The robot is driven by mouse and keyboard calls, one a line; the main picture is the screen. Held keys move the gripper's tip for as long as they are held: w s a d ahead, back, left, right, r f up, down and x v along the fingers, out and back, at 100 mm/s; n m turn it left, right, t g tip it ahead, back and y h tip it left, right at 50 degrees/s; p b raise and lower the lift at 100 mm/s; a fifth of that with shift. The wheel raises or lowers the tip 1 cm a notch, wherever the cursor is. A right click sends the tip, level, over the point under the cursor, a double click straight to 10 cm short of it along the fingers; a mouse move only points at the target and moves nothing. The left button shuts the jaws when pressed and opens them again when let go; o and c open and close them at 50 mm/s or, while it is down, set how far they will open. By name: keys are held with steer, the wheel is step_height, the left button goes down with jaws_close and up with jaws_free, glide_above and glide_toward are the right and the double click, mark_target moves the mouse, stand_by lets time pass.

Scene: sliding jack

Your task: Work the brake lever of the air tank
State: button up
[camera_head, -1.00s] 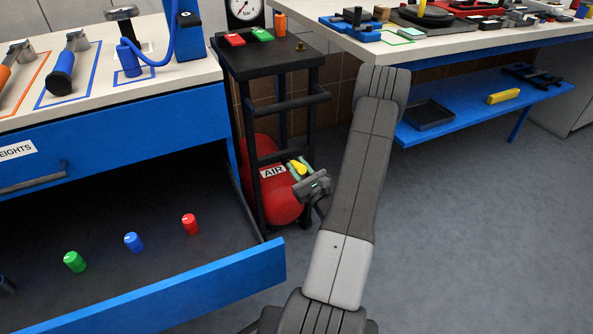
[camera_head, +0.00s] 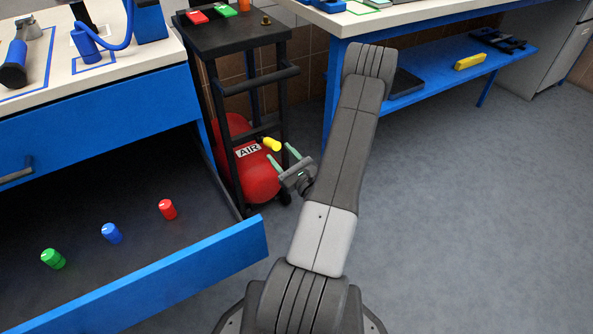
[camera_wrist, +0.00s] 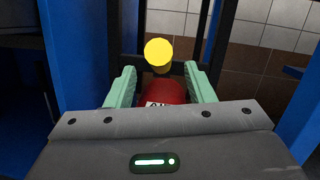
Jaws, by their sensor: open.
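The red air tank (camera_head: 262,180) with its AIR label stands low inside a black cart frame (camera_head: 238,165). A yellow knob (camera_head: 272,143), which looks like the end of the brake lever, sticks out above the tank; the lever's shaft is not clear. My gripper (camera_head: 281,153) is open, its two pale green fingers pointing at the knob. In the wrist view the yellow knob (camera_wrist: 158,52) appears between and just beyond the fingertips (camera_wrist: 160,70), apart from them. The red tank (camera_wrist: 166,90) shows behind, partly hidden by my gripper.
An open blue drawer (camera_head: 150,285) with green, blue and red weights (camera_head: 112,233) lies left of the cart. A blue-framed table (camera_head: 335,75) with a lower shelf (camera_head: 430,75) stands to the right. The grey floor (camera_head: 450,220) at right is clear.

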mark_target(273, 145)
steer(key=v, duration=0.9)
steer(key=shift+p, duration=0.45)
steer(key=shift+a, duration=0.1)
steer(key=b+x, duration=0.1)
steer(key=x, duration=1.3)
steer(key=shift+r+b, duration=0.1)
steer(key=shift+b, duration=0.2)
